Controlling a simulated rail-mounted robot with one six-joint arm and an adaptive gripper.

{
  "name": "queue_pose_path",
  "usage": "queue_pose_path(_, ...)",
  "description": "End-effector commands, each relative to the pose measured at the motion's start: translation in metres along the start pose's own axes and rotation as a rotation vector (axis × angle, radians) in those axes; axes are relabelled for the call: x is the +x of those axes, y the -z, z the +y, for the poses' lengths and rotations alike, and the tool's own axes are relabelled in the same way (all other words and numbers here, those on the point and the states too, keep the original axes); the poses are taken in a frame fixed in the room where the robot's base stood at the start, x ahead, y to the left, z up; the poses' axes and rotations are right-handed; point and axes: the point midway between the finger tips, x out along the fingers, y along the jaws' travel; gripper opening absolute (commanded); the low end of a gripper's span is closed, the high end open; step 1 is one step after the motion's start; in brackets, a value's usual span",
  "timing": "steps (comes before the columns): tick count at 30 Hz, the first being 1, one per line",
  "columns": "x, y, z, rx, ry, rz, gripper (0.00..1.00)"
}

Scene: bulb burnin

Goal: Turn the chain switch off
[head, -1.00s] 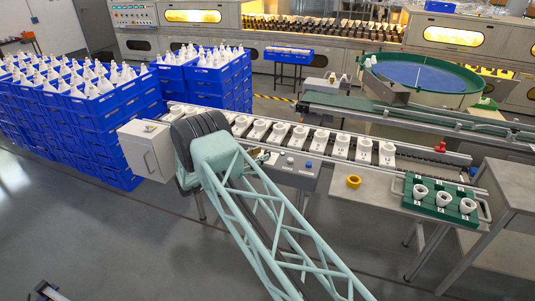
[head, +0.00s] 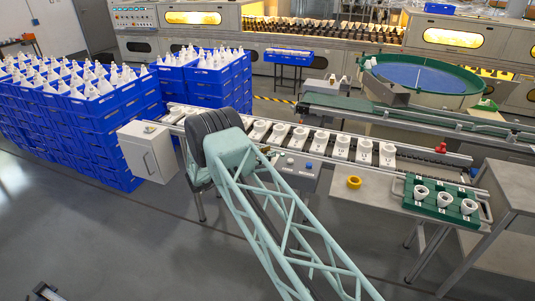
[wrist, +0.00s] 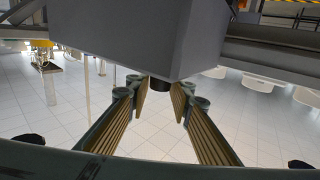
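A grey control panel (head: 300,175) with a blue button (head: 309,165) and a pale knob is on the front of the conveyor in the head view, partly behind my arm. I cannot tell which control is the chain switch. In the wrist view a grey box (wrist: 140,35) fills the top centre, with a short dark knob (wrist: 160,84) at its lower edge. My gripper (wrist: 160,98) is open, its ribbed fingers spread on either side of the knob. I see no contact. My arm hides the gripper in the head view.
White cup-shaped holders line the conveyor chain (head: 342,147). A white cabinet (head: 149,152) and stacked blue crates (head: 110,130) stand left. The front floor is open.

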Motion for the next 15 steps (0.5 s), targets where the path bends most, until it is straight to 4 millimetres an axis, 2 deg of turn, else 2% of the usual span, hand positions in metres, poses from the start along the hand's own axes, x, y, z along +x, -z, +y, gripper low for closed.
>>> queue_pose_path(4,-0.0001,-0.0001,0.0,0.0,0.0,0.0,0.08)
queue_pose_path(15,-0.0001,0.0004,0.0005,-0.002,0.019,-0.001,0.08)
